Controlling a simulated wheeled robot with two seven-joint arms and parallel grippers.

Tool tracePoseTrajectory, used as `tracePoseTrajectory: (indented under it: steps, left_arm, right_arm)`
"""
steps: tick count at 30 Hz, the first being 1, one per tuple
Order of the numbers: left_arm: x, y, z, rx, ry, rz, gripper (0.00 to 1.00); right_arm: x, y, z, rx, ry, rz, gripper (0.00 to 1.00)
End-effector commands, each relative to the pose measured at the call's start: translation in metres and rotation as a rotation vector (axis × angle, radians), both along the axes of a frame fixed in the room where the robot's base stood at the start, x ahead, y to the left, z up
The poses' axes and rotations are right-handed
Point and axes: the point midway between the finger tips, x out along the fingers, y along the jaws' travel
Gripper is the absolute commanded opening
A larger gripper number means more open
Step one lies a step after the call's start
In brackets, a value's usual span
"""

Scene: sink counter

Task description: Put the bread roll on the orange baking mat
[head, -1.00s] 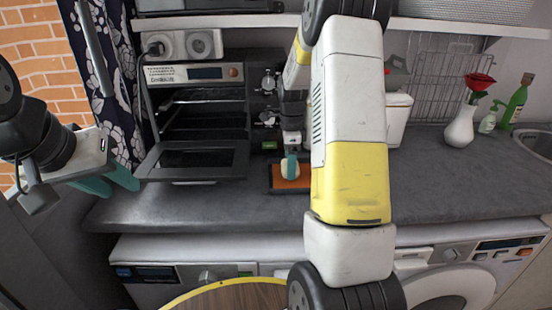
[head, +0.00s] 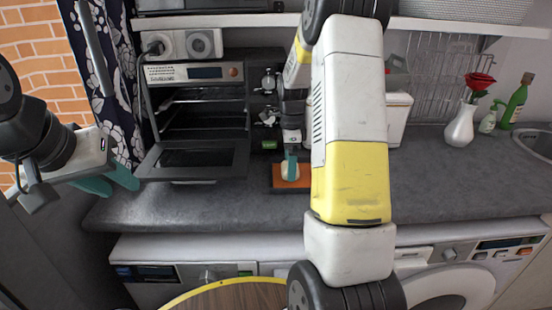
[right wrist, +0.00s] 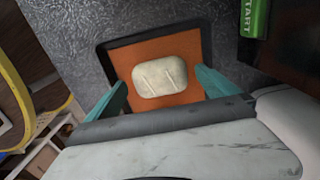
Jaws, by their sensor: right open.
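The pale bread roll (head: 289,172) lies on the orange baking mat (head: 304,182), which sits in a dark tray on the counter. In the right wrist view the roll (right wrist: 160,75) rests near the middle of the orange mat (right wrist: 122,62). My right gripper (right wrist: 161,92) is open, its teal fingers on either side of the roll and apart from it. In the head view my right gripper (head: 290,168) is right above the mat, and my right arm hides part of the tray. My left gripper (head: 118,184) is at the left, off the counter's edge, with teal fingers apart and empty.
The toaster oven (head: 200,115) stands left of the mat with its door (head: 195,160) down. A white vase with a red rose (head: 462,125) and a green bottle (head: 517,100) stand right. The counter's front is clear.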

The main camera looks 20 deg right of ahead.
Motion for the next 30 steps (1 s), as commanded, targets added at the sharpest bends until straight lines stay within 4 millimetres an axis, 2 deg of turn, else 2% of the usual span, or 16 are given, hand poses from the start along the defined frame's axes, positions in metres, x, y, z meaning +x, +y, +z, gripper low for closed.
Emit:
tracePoseTrajectory:
  steps: [12,20,23,26,30]
  left_arm:
    - [0.000,0.000,0.000,0.000,0.000,0.000,0.36]
    - [0.000,0.000,0.000,0.000,0.000,0.000,0.36]
    - [0.000,0.000,0.000,0.000,0.000,0.000,0.36]
    - [0.000,0.000,0.000,0.000,0.000,0.000,0.36]
    - [0.000,0.000,0.000,0.000,0.000,0.000,0.36]
  right_arm:
    - [0.001,0.000,0.086,0.000,-0.005,0.000,0.98]
    - [-0.002,0.002,0.113,0.003,-0.008,0.018,0.98]
    - [-0.013,0.008,0.127,0.014,-0.039,0.103,0.98]
    - [-0.035,0.022,0.148,0.028,-0.099,0.276,0.98]
    - [-0.079,0.047,0.178,0.023,-0.213,0.602,0.98]
